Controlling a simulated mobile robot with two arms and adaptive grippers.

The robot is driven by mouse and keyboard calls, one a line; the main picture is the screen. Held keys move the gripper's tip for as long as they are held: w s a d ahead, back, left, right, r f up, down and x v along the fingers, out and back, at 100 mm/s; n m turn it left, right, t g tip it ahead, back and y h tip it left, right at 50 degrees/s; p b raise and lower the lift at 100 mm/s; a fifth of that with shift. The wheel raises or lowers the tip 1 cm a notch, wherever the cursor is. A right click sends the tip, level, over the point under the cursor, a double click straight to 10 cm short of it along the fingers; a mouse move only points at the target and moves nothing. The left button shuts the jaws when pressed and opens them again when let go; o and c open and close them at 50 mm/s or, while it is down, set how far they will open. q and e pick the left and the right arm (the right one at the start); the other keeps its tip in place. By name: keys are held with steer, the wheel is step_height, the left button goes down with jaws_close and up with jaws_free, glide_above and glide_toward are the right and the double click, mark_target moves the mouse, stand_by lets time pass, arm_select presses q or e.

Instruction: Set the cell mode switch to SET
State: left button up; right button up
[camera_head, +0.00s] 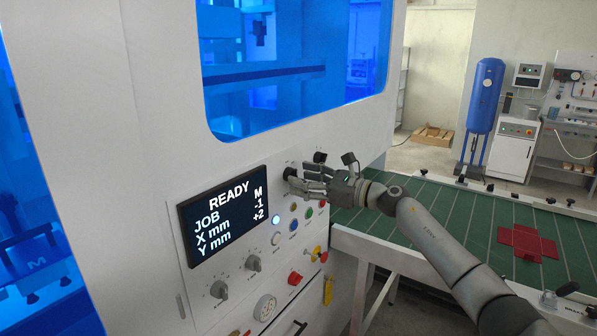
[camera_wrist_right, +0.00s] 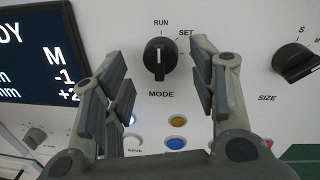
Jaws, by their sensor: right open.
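The mode switch (camera_wrist_right: 159,60) is a black rotary knob on the white panel, labelled MODE below, with RUN above and SET at its upper right. Its grip stands about upright, with the light mark towards RUN. In the head view the knob (camera_head: 290,172) shows beside my fingertips. My right gripper (camera_wrist_right: 162,75) is open, with one finger on each side of the knob in the picture and a gap on both sides. In the head view the right gripper (camera_head: 298,180) reaches the panel from the right. I cannot tell whether it touches the knob. My left gripper is not in view.
A display (camera_head: 226,214) reading READY is left of the switch. The SIZE knob (camera_wrist_right: 297,63) sits to its right. Yellow (camera_wrist_right: 177,121) and blue (camera_wrist_right: 176,143) buttons lie below. A green conveyor table (camera_head: 455,211) with a red flat blank (camera_head: 527,243) stands at the right.

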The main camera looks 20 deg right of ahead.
steer(key=shift+x, duration=0.8)
steer(key=shift+w, duration=0.1)
steer(key=shift+c, duration=0.3)
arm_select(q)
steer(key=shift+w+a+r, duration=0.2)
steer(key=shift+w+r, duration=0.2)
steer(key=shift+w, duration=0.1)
arm_select(e)
steer(key=c, duration=1)
